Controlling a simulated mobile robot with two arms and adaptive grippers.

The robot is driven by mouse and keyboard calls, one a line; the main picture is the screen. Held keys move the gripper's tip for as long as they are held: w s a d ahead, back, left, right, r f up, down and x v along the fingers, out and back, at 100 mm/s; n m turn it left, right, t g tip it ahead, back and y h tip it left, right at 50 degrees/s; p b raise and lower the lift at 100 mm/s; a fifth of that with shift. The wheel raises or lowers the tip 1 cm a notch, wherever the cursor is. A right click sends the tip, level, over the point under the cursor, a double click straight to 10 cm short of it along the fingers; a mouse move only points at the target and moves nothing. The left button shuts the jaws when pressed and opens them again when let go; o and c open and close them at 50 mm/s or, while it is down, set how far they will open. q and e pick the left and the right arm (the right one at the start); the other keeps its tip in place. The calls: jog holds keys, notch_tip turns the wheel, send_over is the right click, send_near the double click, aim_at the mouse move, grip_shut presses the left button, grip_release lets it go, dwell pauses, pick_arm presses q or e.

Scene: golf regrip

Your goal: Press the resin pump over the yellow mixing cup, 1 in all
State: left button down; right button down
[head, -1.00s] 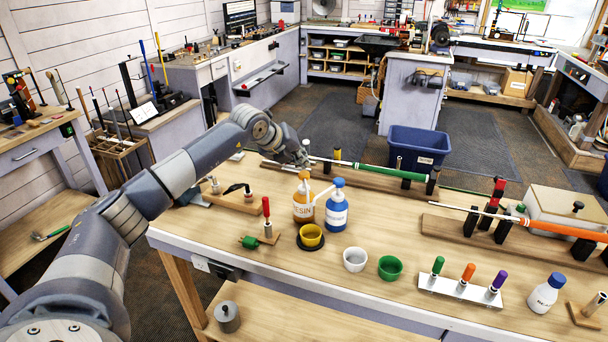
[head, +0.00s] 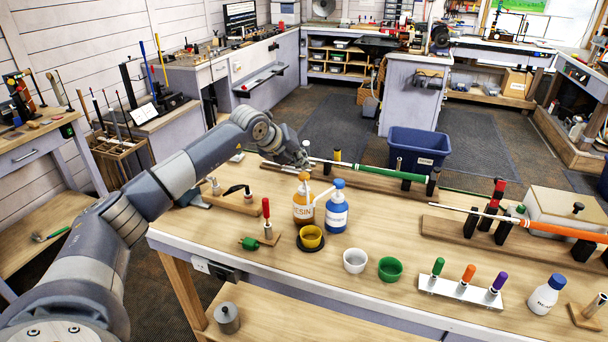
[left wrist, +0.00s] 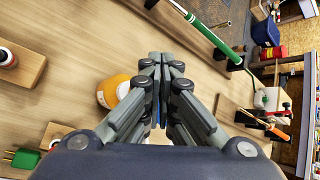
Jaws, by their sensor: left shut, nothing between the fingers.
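The amber resin pump bottle (head: 303,208) with its orange-yellow pump head (head: 304,177) stands on the workbench. The yellow mixing cup (head: 311,236) sits on a dark round base in front of it. My left gripper (head: 302,163) is shut and empty, just above and behind the resin pump head; I cannot tell whether it touches it. In the left wrist view the shut fingers (left wrist: 160,62) partly cover the orange pump (left wrist: 112,91). A blue-topped pump bottle (head: 337,210) stands right of the resin bottle. My right gripper is not in view.
A white cup (head: 355,260) and a green cup (head: 390,268) stand right of the yellow cup. A red-handled tool (head: 267,220) stands upright to its left. A green-gripped club (head: 378,172) lies in a rack behind.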

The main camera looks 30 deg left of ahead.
aim_at(301, 174)
pick_arm(q)
jog(key=shift+f, duration=0.1)
jog(key=shift+f+b, duration=0.35)
jog(key=shift+b, duration=0.05)
jog(key=shift+f, duration=0.25)
dwell(0.3)
jog(key=shift+s+f+b, duration=0.15)
jog(key=shift+f+b, duration=0.7)
jog(key=shift+f, duration=0.1)
dwell(0.7)
jog(key=shift+d+r, duration=0.1)
jog(key=shift+w+r+p, duration=0.2)
jog(key=shift+r+p, duration=0.65)
jog(key=shift+r, duration=0.6)
